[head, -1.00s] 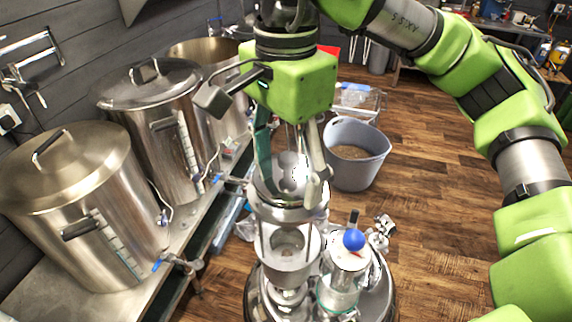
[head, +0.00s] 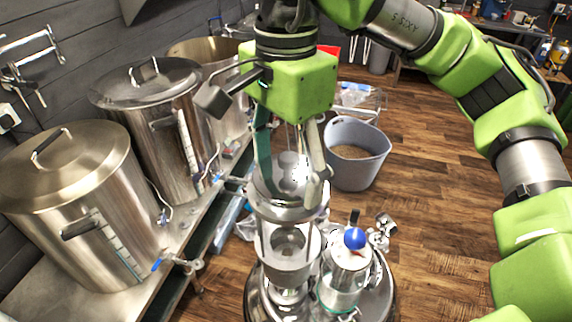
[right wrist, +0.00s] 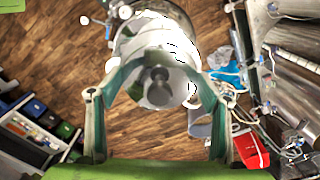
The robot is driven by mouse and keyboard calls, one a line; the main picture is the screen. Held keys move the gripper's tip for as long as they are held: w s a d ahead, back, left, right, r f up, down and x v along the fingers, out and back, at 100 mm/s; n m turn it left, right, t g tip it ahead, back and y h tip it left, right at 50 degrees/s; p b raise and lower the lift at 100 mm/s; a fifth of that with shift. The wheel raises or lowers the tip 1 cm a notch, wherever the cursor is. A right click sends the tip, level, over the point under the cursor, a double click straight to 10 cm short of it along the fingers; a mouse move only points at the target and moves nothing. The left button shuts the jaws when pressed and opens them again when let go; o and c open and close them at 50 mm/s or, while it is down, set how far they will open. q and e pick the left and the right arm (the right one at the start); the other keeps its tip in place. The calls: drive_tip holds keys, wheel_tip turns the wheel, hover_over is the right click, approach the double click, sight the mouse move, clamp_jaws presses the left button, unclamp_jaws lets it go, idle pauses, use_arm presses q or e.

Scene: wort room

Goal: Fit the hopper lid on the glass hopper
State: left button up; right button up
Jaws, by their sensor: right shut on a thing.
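My right gripper (head: 294,186) points down and is shut on the hopper lid (head: 288,200), a shiny round metal lid. In the right wrist view the lid (right wrist: 158,88) lies between the green fingers (right wrist: 160,72), its darker knob in the middle. The glass hopper (head: 288,246), a clear cylinder on a metal stand, is directly below the lid. The lid looks level and lined up over the hopper. I cannot tell whether its rim touches the hopper's top. My left gripper is not in view.
A metal vessel with a blue ball on top (head: 350,255) stands close to the hopper's right. Large steel kettles (head: 70,200) line a bench at the left. A grey bucket (head: 354,165) stands on the floor behind. The wooden floor at the right is clear.

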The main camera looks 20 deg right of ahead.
sight(286, 158)
drive_tip(key=shift+f, duration=0.3)
drive_tip(key=o, duration=1)
drive_tip(key=shift+o, duration=0.2)
drive_tip(key=shift+r+p, duration=0.55)
drive_tip(key=shift+r, duration=5)
drive_tip(key=shift+f, duration=0.1)
